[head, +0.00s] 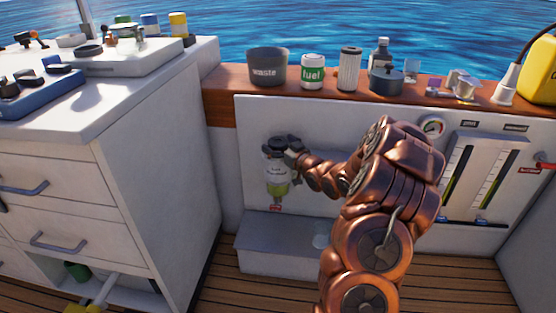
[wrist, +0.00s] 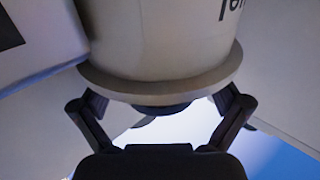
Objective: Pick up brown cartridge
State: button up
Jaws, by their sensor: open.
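No clearly brown cartridge shows. A pale ribbed cartridge with dark ends (head: 349,70) stands upright on the wooden ledge, away from my gripper. A filter unit with a white labelled body and a clear yellow-green bowl (head: 277,178) is mounted on the white wall. My gripper (head: 284,145) is open at the top of this unit and partly hides it. In the wrist view, my open gripper (wrist: 165,103) has its fingers spread at the flanged end of a pale lettered cylinder (wrist: 160,40). I cannot tell whether they touch it.
On the ledge stand a waste bin (head: 268,70), a fuel can (head: 312,72), a bottle (head: 380,53) and a dark pot (head: 385,80). A white drawer cabinet (head: 120,170) is at left. Below the unit is a grey step (head: 275,245). Gauges (head: 470,175) are at right.

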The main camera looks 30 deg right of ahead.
jog(key=c, duration=1.7)
